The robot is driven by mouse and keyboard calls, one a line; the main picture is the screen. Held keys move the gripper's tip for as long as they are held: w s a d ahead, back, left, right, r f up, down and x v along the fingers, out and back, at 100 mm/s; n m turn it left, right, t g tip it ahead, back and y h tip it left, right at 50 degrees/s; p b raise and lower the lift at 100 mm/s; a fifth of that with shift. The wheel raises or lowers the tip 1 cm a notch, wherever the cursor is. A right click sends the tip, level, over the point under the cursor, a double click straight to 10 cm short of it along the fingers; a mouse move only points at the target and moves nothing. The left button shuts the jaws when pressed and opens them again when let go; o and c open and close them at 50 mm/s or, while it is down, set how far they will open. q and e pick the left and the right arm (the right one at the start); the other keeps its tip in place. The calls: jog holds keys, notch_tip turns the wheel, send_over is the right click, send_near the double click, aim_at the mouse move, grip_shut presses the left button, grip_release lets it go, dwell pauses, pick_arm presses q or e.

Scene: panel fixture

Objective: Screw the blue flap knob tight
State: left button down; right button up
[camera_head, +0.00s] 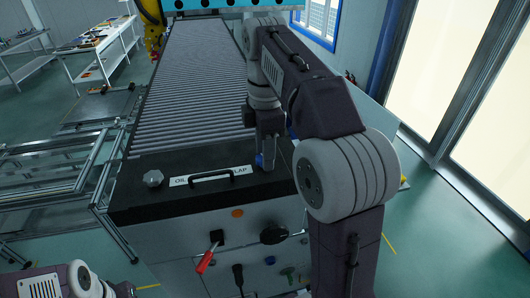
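The black flap panel (135,202) lies on top of the fixture and carries a white label reading partly "FLAP" and a black bar handle (210,178). The blue flap knob (260,161) shows as a small blue patch at the panel's right part, mostly hidden by my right gripper (268,156). My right gripper points down at the knob, with its fingertips right at it. I cannot tell whether the fingers are closed on the knob. Part of my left arm shows at the bottom left; its gripper is not visible.
A grey knob (153,178) sits at the panel's left. A ribbed conveyor (195,85) runs behind the panel.

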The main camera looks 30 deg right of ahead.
jog(key=shift+w+f, duration=0.15)
grip_shut()
